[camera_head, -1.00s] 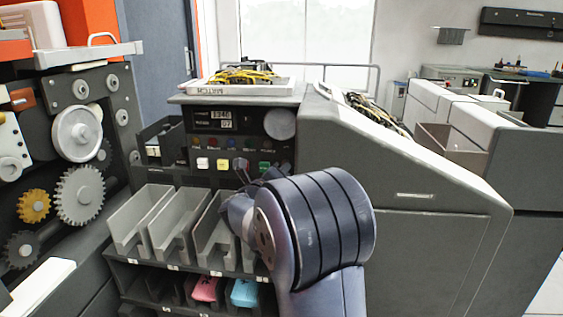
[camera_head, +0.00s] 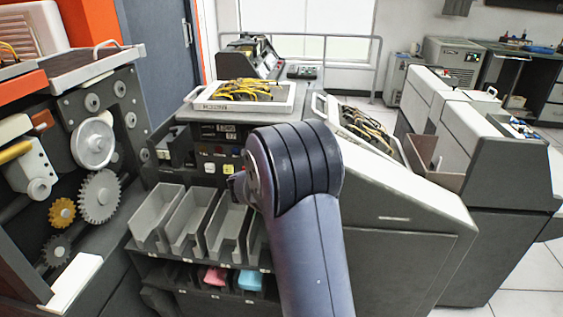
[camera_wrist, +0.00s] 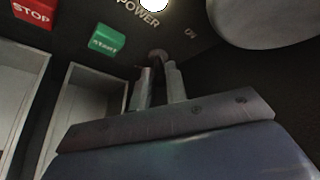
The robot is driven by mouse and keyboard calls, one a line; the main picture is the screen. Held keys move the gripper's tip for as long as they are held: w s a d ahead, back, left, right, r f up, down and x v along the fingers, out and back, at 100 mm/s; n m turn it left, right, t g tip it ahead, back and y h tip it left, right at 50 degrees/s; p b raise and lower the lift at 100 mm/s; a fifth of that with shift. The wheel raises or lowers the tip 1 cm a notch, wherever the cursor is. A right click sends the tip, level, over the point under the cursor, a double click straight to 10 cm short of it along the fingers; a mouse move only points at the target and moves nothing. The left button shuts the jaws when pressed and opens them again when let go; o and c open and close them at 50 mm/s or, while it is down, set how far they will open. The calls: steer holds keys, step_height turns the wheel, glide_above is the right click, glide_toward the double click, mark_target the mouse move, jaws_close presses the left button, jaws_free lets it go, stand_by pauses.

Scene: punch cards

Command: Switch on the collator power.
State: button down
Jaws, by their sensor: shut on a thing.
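The collator's dark control panel (camera_head: 180,150) shows a display and white and yellow buttons in the head view. My arm covers its right part and hides my gripper there. In the wrist view, my gripper (camera_wrist: 158,72) is shut on a small dark power switch (camera_wrist: 157,55), whose end shows between the fingers. The word POWER and a bright white lamp (camera_wrist: 154,3) are above it, and an ON mark (camera_wrist: 190,33) is to its upper right. The green START button (camera_wrist: 107,40) and red STOP button (camera_wrist: 33,11) are to the left, apart from the fingers.
Grey card bins (camera_head: 153,215) stand below the panel, with pink and blue cards lower down. A tray of yellow cables (camera_head: 212,102) lies on top. A geared machine (camera_head: 97,195) stands at left. A large round grey part (camera_wrist: 270,20) is close right of my gripper.

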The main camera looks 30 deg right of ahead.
steer(key=shift+w+d+r+g+y+p, duration=0.1)
steer(key=shift+r+g+y+p, duration=0.6)
steer(key=shift+p, duration=2.9)
steer(key=p, duration=0.3)
steer(key=shift+w+n+g+p, duration=0.1)
steer(key=shift+n+g+p, duration=0.2)
steer(key=shift+p, duration=0.1)
steer(key=shift+d+f+y+p, duration=0.15)
steer(key=shift+y+p, duration=0.15)
steer(key=shift+p, duration=0.3)
steer(key=c, duration=1.5)
jaws_free()
steer(key=v, duration=1.1)
steer(key=shift+w, duration=0.2)
